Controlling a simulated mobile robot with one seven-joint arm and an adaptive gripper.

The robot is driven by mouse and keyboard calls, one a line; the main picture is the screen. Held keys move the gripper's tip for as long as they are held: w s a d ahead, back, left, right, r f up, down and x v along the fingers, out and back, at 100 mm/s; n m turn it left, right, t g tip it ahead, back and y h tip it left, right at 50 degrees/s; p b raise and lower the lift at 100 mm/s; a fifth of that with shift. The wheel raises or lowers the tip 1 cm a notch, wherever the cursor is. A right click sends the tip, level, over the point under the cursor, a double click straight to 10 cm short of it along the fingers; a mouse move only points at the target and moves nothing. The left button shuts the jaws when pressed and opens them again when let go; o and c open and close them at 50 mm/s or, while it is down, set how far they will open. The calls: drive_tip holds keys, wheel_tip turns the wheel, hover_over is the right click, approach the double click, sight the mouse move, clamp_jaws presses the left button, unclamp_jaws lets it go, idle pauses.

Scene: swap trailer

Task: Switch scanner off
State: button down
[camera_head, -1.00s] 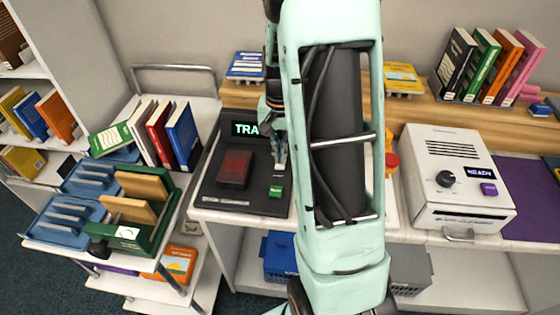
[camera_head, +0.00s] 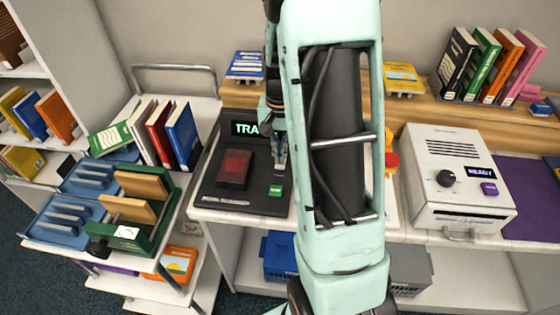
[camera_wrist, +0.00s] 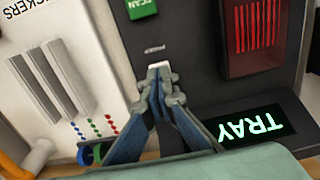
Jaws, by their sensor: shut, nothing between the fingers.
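The scanner (camera_head: 225,198) is a black unit on the white counter, with a red window (camera_head: 234,169) and a green button (camera_head: 274,191). Its display (camera_head: 243,129) is lit and partly hidden by my arm; in the wrist view the display (camera_wrist: 250,125) reads "TRAY". The green button (camera_wrist: 142,8) there is marked "SCAN". My gripper (camera_head: 281,167) is shut and empty over the scanner's right side. In the wrist view its fingertips (camera_wrist: 159,76) meet at a small pale piece (camera_wrist: 159,66), below a tiny label. I cannot tell whether they touch it.
A white machine (camera_head: 459,180) with a knob and a "READY" display stands to the right. A cart (camera_head: 203,110) with books, blue trays and a green crate is at the left. A white slotted panel (camera_wrist: 60,80) lies beside the scanner in the wrist view.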

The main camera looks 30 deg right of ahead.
drive_tip(key=shift+f+b, duration=0.7)
drive_tip(key=shift+f, duration=0.35)
idle(0.4)
drive_tip(key=shift+r+p, duration=2.7)
drive_tip(key=shift+r, duration=0.9)
